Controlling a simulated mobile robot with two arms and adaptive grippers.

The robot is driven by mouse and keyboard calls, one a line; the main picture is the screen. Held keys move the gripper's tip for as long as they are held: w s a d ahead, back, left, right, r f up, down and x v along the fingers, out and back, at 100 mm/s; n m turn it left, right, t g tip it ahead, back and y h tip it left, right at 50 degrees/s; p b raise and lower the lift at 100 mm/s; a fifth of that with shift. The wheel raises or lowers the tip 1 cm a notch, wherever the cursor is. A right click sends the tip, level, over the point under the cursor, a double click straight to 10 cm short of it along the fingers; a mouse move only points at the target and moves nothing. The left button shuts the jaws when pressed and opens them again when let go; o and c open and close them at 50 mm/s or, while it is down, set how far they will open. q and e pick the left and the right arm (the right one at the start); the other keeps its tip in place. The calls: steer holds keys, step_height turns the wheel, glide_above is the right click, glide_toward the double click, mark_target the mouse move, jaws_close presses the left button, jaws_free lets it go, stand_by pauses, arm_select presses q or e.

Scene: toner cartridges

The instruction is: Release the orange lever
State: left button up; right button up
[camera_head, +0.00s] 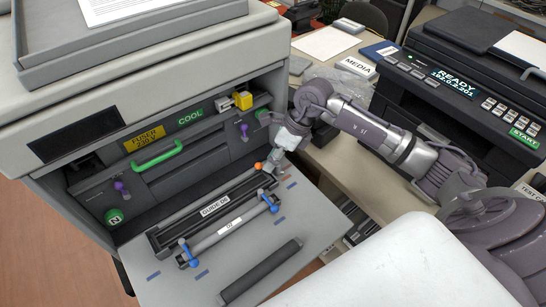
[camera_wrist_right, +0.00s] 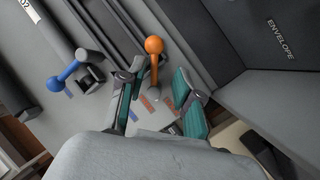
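The orange lever (camera_head: 259,166) has a round knob and sits at the right end of the black guide slot labelled GUIDE in the open printer. In the right wrist view its orange knob (camera_wrist_right: 154,45) and short stem show large, between and just beyond my fingertips. My right gripper (camera_head: 269,167) is close beside the lever. In the wrist view the right gripper (camera_wrist_right: 163,85) has its two teal-padded fingers apart, with a gap on each side of the stem. I see no contact with the lever. My left gripper is not in view.
A blue lever (camera_head: 274,205) stands on the right of a labelled bar, another blue one (camera_head: 187,255) on the left. A green handle (camera_head: 157,157) is behind.

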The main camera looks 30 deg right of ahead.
jaws_close()
steer(key=shift+d+f+m+t+b, duration=0.15)
steer(key=shift+m+t+b, duration=0.25)
steer(key=shift+m+b, duration=0.45)
steer(key=m+t+h+b, duration=0.1)
steer(key=m, duration=0.3)
steer(key=shift+d, duration=0.15)
